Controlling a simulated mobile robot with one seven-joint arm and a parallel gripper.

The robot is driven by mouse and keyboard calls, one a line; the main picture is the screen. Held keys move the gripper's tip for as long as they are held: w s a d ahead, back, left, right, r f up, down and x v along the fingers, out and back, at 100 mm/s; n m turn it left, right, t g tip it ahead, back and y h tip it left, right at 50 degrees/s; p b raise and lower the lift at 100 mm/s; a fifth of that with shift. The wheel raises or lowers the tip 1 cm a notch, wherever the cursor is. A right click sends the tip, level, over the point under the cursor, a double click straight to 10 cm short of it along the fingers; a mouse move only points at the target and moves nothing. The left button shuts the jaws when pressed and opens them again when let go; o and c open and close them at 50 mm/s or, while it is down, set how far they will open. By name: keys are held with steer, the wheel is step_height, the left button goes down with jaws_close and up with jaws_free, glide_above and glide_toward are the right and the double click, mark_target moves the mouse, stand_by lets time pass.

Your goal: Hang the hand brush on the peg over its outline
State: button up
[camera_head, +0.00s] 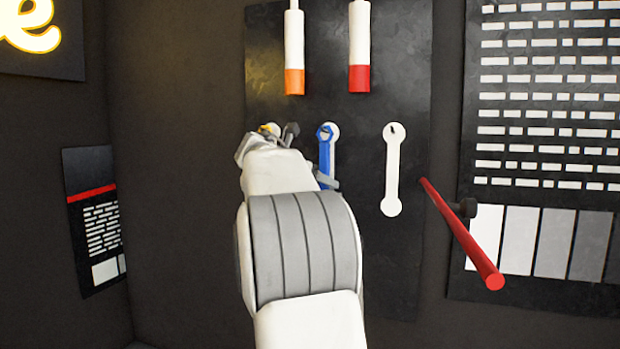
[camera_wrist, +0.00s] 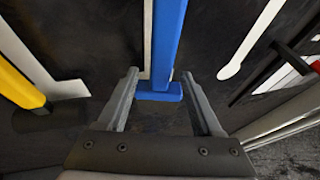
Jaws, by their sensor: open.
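A blue tool (camera_head: 326,150), which I take to be the hand brush, hangs by its ringed top on a peg of the dark board, over a white outline (camera_head: 335,132). In the wrist view the blue tool (camera_wrist: 166,40) runs straight down to a wider foot. A thin white strip of outline shows at its left. My gripper (camera_wrist: 160,80) is open, its fingers on either side of the tool's lower end with gaps at both sides. In the head view my arm hides much of the gripper and the tool's lower part.
A bare white outline with a peg (camera_head: 392,180) is to the right. A red rod (camera_head: 460,232) juts from the wall beyond it. A yellow tool (camera_wrist: 20,85) hangs at the left.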

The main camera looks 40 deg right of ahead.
steer(key=b+v, duration=0.2)
steer(key=v, duration=1.5)
steer(key=s+a+f+m+t+y+b, duration=0.1)
steer(key=s+a+f+m+y, duration=0.3)
steer(key=a+f, duration=0.5)
steer(key=s+a+f+m+t+y+b, duration=0.1)
steer(key=s+a+f+m+y+b, duration=0.1)
steer(key=s+a+f+m+y, duration=0.3)
steer(key=s+a+f+m+y+b, duration=0.2)
steer(key=s+a+f+m, duration=0.9)
steer(key=f, duration=1.2)
steer(key=s+a+y, duration=0.2)
steer(key=shift+s+a+t, duration=0.2)
steer(key=shift+a+t, duration=0.1)
steer(key=shift+t, duration=0.1)
